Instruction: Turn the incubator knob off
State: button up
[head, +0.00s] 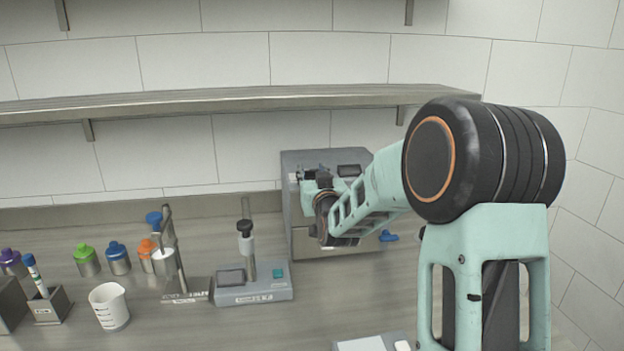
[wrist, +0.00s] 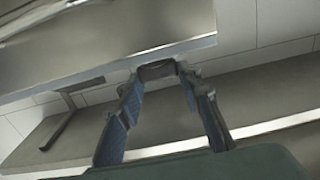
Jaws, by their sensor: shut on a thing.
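The incubator (head: 305,160) is a grey box against the back wall in the head view, with a dark display (head: 350,170) at its upper right. My gripper (head: 318,180) is at the upper part of its front, and my arm covers much of the box. In the wrist view my gripper (wrist: 160,75) has its two blue-padded fingers at the sides of a small dark knob (wrist: 158,70) and is shut on it. The knob sits at the edge of a grey surface. Its marking and turn position cannot be read. In the head view my gripper hides the knob.
A blue handle-like thing (head: 388,236) is right of the incubator's front. A small stand device (head: 255,290), a white beaker (head: 109,306) and several coloured-cap bottles (head: 118,258) stand left on the counter. A metal shelf (head: 240,98) runs above.

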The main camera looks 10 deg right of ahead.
dwell(0.3)
jog(key=o, duration=1.2)
jog(key=s, duration=1.2)
jog(key=shift+d, duration=0.1)
